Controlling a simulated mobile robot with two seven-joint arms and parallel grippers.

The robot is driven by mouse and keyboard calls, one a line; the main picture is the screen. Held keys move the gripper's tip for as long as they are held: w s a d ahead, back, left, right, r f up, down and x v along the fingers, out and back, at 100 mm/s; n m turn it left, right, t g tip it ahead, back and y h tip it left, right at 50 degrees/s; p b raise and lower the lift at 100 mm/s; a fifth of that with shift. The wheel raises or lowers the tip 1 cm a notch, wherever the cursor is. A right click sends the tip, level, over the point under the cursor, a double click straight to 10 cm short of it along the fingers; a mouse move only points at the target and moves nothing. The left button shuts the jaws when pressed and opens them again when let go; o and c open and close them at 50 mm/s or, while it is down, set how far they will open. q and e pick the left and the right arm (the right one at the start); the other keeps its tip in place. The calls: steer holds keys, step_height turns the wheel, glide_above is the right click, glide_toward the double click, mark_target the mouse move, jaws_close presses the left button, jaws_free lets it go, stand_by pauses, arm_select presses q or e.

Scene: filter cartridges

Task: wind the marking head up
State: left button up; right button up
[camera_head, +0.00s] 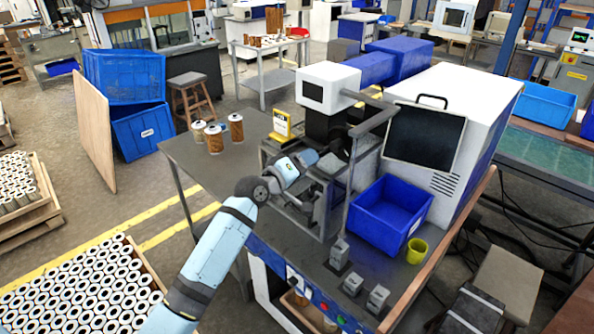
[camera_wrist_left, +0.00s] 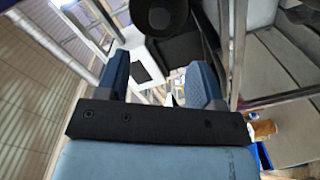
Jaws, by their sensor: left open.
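The marking head (camera_head: 328,88) is a white box with a dark screen, on a dark column of the machine, with a blue housing behind it. My left gripper (camera_head: 318,160) is below the head, in front of the machine's frame, its tips partly lost against dark parts. In the left wrist view its two blue fingers (camera_wrist_left: 158,82) stand apart with nothing between them. A black round part (camera_wrist_left: 160,14), possibly the handwheel, lies at the top of that view, beyond the fingers. I cannot tell whether they touch it. My right gripper is not in view.
Metal posts and a rail (camera_head: 373,120) stand close to the gripper. A blue bin (camera_head: 392,212) and a yellow cup (camera_head: 417,250) are to its right. Several cartridges (camera_head: 236,127) stand on the grey side table (camera_head: 190,160) at left. A yellow device (camera_head: 282,123) stands behind the gripper.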

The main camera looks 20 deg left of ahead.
arm_select(q)
steer(key=v, duration=0.2)
steer(key=shift+s+a, duration=0.15)
steer(key=shift+s, duration=0.15)
